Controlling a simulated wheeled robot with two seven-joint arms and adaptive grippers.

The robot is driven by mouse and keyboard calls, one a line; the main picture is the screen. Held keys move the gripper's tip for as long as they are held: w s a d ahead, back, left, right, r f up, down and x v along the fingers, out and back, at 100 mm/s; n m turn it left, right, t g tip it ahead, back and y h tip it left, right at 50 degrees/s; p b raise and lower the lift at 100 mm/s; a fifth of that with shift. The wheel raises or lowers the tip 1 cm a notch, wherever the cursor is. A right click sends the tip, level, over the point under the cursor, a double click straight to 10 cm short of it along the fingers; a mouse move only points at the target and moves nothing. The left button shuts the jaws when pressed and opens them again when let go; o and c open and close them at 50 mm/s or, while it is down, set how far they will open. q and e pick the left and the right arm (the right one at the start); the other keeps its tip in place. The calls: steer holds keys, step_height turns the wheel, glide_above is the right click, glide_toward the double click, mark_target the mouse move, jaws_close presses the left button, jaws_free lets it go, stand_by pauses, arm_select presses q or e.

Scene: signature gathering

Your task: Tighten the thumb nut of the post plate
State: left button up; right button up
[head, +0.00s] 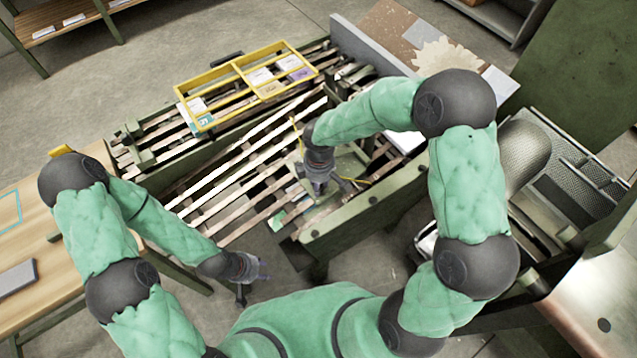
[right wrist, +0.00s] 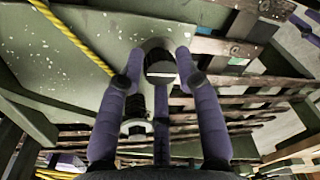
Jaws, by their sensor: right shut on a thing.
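In the right wrist view the fingers of my right gripper (right wrist: 160,62) stand on either side of a dark round knob, which looks like the thumb nut (right wrist: 160,69). The gripper is shut on it. A threaded post (right wrist: 136,104) with a pale ring at its base shows beside the left finger. The speckled green plate (right wrist: 85,75) lies behind. In the head view my right gripper (head: 328,190) points down at the near right end of the slatted frame, and hides the nut. My left gripper (head: 252,285) hangs open and empty, left of the frame's near corner.
The slatted machine bed (head: 240,182) carries a yellow divided frame (head: 225,66) with cards. The floor around my left gripper is clear.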

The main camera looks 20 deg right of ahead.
steer(key=shift+w, duration=0.1)
steer(key=o, duration=1.2)
steer(key=shift+c, duration=0.2)
step_height(320, 180, up, 12)
